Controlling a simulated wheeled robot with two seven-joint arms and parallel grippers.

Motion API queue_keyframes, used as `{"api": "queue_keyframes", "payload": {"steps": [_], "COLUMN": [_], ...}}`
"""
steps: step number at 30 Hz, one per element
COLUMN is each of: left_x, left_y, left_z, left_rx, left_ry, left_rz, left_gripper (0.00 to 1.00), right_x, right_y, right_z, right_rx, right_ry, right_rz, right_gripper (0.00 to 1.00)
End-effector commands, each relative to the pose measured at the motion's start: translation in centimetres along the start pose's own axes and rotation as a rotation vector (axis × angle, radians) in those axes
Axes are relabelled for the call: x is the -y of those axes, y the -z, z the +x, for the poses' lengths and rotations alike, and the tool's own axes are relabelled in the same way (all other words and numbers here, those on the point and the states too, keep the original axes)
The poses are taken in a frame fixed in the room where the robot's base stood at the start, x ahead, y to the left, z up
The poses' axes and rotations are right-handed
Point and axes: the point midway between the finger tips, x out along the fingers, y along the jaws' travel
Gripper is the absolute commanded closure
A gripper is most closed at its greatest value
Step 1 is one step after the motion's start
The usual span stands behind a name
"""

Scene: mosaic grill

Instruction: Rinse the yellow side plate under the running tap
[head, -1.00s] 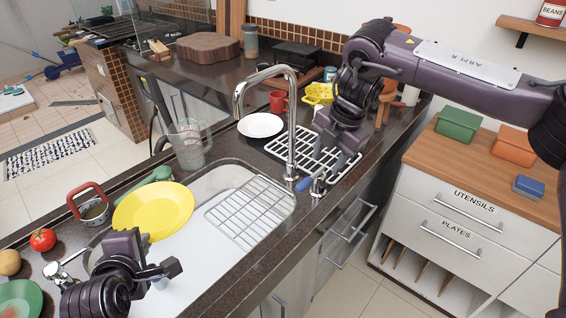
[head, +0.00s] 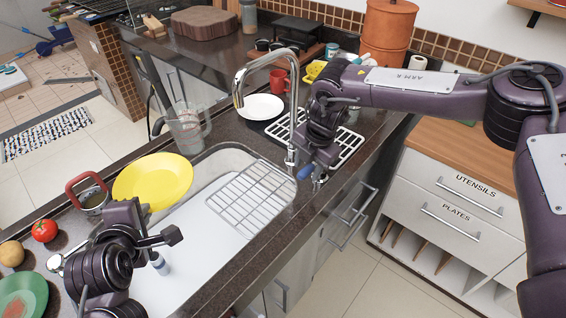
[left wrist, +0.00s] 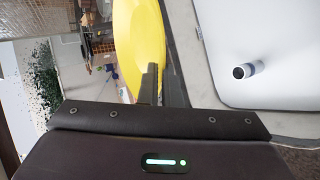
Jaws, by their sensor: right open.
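The yellow side plate (head: 153,180) is over the far left edge of the sink (head: 215,240), tilted. My left gripper (head: 158,238) is at its near edge. In the left wrist view the plate (left wrist: 138,40) runs between the two fingers (left wrist: 161,88), which look shut on its rim. The chrome tap (head: 290,105) arches over the sink's right part; I see no water from its spout. My right gripper (head: 312,165), open, is beside the tap's base, close to the blue-tipped lever (head: 306,172). Its fingertips partly hide each other, so contact is unclear.
A wire rack (head: 250,195) lies in the sink. A small bottle-like thing (head: 160,264) is in the basin. A white plate (head: 262,107) stands behind the tap.

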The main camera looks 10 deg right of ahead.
Motion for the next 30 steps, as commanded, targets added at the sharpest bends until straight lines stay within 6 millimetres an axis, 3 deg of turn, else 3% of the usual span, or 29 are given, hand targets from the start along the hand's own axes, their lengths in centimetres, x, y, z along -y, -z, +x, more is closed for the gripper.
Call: {"api": "queue_keyframes", "payload": {"steps": [10,20,30], "left_x": [-0.12,-0.13,-0.72], "left_y": [0.00,0.00,0.00], "left_z": [-0.06,-0.07,-0.42], "left_rx": [0.000,0.000,0.000], "left_ry": [-0.002,-0.002,-0.002], "left_rz": [0.000,0.000,0.000], "left_gripper": [1.00,1.00,1.00], "right_x": [0.02,0.02,-0.16], "right_y": [-0.04,-0.03,-0.28], "right_z": [0.47,0.42,-0.24], "right_rx": [0.000,0.000,-0.065], "right_ry": [-0.001,0.000,0.001], "right_rz": [0.001,0.001,0.018], "right_gripper": [0.56,0.99,1.00]}}
